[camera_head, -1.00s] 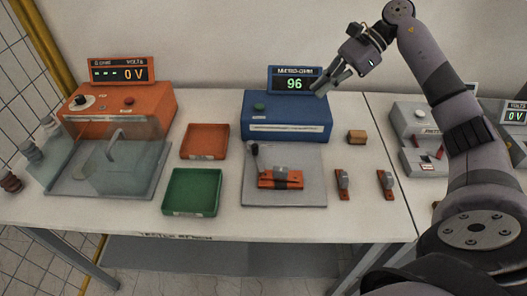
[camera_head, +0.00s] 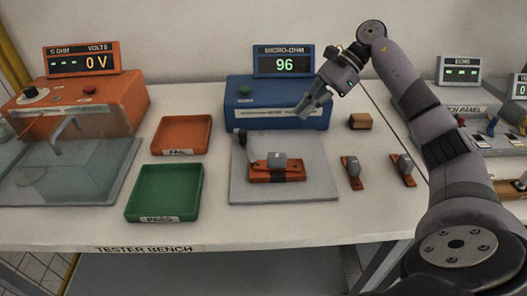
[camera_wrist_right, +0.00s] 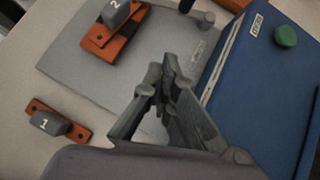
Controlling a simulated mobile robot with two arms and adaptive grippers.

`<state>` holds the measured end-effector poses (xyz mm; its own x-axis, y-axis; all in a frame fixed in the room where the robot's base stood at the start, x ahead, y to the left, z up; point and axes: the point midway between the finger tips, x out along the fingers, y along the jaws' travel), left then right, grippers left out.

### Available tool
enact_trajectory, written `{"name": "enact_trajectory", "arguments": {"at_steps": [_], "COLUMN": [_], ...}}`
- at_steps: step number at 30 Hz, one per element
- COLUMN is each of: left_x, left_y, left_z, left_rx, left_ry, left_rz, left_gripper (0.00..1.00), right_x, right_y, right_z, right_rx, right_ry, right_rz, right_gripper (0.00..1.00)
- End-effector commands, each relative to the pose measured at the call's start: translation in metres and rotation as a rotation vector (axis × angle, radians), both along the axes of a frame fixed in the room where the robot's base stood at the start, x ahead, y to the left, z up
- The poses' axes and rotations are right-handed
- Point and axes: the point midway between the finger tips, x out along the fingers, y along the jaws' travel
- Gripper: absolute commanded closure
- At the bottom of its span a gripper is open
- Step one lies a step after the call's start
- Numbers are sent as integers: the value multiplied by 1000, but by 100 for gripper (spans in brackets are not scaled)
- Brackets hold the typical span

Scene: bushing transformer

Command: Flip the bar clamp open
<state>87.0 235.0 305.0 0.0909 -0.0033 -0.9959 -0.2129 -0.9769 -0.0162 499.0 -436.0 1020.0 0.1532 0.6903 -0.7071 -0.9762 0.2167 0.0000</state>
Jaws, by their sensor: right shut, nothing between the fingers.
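The grey test plate (camera_head: 318,187) stands in front of the blue micro-ohm meter (camera_head: 310,118), which reads 96. An orange-based bushing with a grey block (camera_head: 279,163) lies on the plate; the wrist view shows the block marked 2 (camera_wrist_right: 114,12). A dark lever with a black knob (camera_head: 241,137) stands at the plate's back left and seems to be the bar clamp's handle. A dark band crosses the orange base; whether it is the bar is hard to tell. My right gripper (camera_head: 304,112) is shut and empty, in front of the meter, apart from the clamp. My left gripper is out of view.
A red tray (camera_head: 181,119) and a green tray (camera_head: 165,168) stand left of the plate. Two more orange-based bushings (camera_head: 352,183) (camera_head: 408,180) and a brown block (camera_head: 360,121) lie to the right. An orange voltage tester (camera_head: 120,98) is at far left.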

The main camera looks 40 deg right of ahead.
Motion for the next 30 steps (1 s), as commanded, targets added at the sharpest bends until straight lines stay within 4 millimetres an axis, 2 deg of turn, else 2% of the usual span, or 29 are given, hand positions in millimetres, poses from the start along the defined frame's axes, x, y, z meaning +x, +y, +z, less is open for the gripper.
{"name": "enact_trajectory", "arguments": {"at_steps": [10,14,28,30], "left_x": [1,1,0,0], "left_y": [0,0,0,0], "left_z": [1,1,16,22], "left_rx": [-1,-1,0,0], "left_ry": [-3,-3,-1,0], "left_rz": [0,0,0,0], "left_gripper": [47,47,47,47], "right_x": [0,1,15,18], "right_y": [1,6,71,82], "right_z": [0,-6,-69,-68], "right_rx": [0,0,3,4], "right_ry": [0,3,3,-2], "right_rz": [0,1,4,4], "right_gripper": [100,100,100,100]}}
